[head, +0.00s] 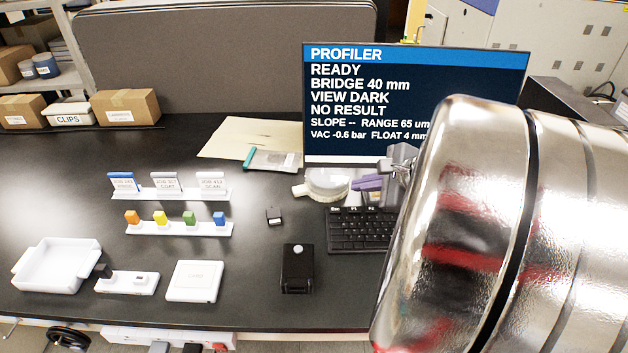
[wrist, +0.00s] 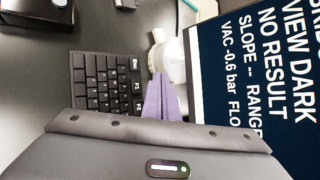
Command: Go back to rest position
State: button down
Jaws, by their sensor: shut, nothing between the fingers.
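My gripper (head: 366,183) is in the head view, just left of my large shiny arm link, above the back of the keyboard (head: 360,232) and in front of the screen. Its purple fingers are together with nothing between them. In the wrist view the purple fingers (wrist: 160,98) point toward a round white-topped dish-like item (wrist: 172,60), which also shows in the head view (head: 325,183). I cannot tell whether they touch it. The profiler screen (head: 380,75) reads READY, BRIDGE 40 mm, VIEW DARK, NO RESULT. My arm link hides the right part of the desk.
A white tray (head: 60,282), a white box (head: 194,282) and a black device (head: 297,270) stand along the front of the desk. Racks with job cards (head: 165,193) and coloured blocks (head: 180,228) stand behind them.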

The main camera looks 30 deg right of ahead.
dwell(0.4)
jog(key=w+a+r+n+g+y, duration=0.1)
jog(key=a+r+n, duration=0.1)
jog(key=a+n, duration=0.55)
jog(key=w+a+r+n+g, duration=0.15)
jog(key=a+n, duration=0.25)
jog(key=a, duration=0.7)
jog(key=s+a+n+g+h, duration=0.1)
jog(key=s+a+n, duration=0.8)
jog(key=n, duration=0.5)
jog(key=shift+s+a+g+h, duration=0.25)
jog(key=shift+s+g+h, duration=0.15)
jog(key=shift+s, duration=0.7)
